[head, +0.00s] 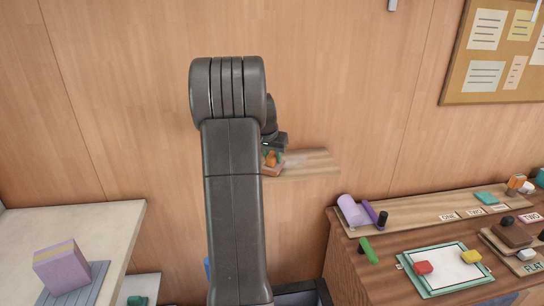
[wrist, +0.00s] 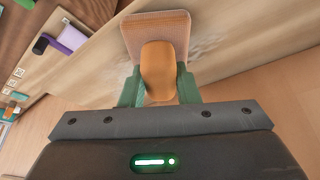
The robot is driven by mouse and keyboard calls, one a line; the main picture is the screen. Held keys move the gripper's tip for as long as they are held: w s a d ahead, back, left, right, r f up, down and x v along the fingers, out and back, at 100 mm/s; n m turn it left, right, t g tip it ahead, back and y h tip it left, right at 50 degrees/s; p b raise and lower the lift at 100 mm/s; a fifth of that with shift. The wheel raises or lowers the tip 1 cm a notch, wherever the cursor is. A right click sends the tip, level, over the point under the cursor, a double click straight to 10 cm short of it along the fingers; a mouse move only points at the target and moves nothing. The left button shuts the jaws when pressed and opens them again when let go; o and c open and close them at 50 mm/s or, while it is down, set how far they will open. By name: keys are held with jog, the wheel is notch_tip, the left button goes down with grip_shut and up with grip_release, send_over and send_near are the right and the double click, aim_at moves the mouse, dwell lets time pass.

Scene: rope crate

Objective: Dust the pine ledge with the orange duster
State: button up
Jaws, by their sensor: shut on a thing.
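The orange duster (wrist: 158,68) is in my gripper (wrist: 160,88) in the wrist view. The green fingers are shut on its rounded orange handle, and its flat brownish head points away from the gripper over the ledge. The pine ledge (wrist: 215,42) is a pale wooden shelf with a whitish dusty patch beside the duster head. In the head view the ledge (head: 315,162) is fixed to the wood wall, and the duster (head: 272,163) is at its left part, partly hidden by my arm. I cannot tell whether the head touches the ledge.
A wooden desk at right holds a purple roll (head: 352,210), a green marker (head: 369,250), a teal clipboard (head: 403,262) and several small blocks. A pale counter (head: 120,215) with a purple block (head: 62,267) is at left. A cork board (head: 495,95) hangs at upper right.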

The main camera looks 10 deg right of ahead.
jog(key=shift+s, duration=0.15)
jog(key=shift+w+f+p, duration=0.1)
jog(key=shift+w+p, duration=0.6)
jog(key=shift+w, duration=0.85)
jog(key=shift+s+f, duration=0.1)
jog(key=shift+s, duration=0.05)
jog(key=shift+s+b, duration=0.95)
jog(key=shift+s, duration=0.5)
